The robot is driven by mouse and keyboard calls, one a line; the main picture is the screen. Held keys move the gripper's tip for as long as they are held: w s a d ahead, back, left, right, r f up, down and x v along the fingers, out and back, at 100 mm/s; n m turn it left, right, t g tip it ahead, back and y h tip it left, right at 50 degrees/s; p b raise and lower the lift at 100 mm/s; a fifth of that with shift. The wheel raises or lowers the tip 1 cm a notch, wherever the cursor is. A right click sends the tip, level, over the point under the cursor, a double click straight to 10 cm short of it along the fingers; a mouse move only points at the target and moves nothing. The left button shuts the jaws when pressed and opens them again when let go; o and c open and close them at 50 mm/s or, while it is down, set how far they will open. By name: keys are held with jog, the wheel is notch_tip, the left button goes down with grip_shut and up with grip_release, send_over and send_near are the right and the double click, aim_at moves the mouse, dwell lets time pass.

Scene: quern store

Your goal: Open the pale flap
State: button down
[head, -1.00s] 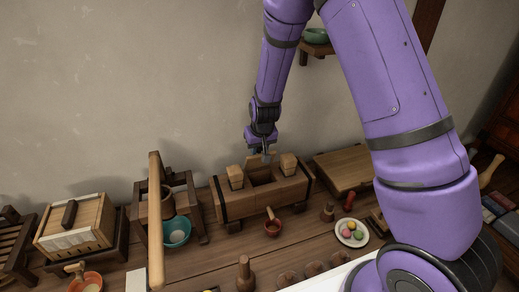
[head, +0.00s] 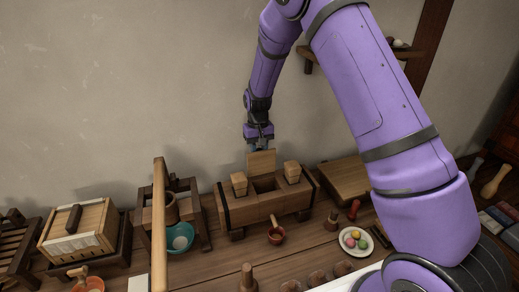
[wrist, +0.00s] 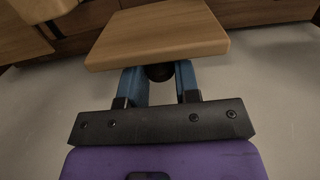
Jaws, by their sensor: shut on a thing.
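The pale flap (head: 261,162) stands raised, close to upright, at the back of the wooden box (head: 253,207). The dark opening (head: 264,184) in the top of the box shows in front of it. My gripper (head: 259,147) is at the flap's top edge, on its far side. In the wrist view the flap (wrist: 157,35) fills the top middle. There my gripper's blue fingers (wrist: 159,78) are shut on a dark knob (wrist: 160,72) at the flap, which is mostly hidden.
Two pale wooden blocks stand on the box, left (head: 239,184) and right (head: 292,172) of the opening. A tall wooden post (head: 158,225) and a teal bowl (head: 181,238) are left. A wall rises close behind.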

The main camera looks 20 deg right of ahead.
jog(key=shift+w, duration=0.15)
jog(key=c, duration=0.9)
grip_release()
jog(key=shift+r, duration=0.1)
jog(key=r, duration=1)
jog(key=shift+w+r, duration=0.3)
jog(key=shift+w, duration=0.05)
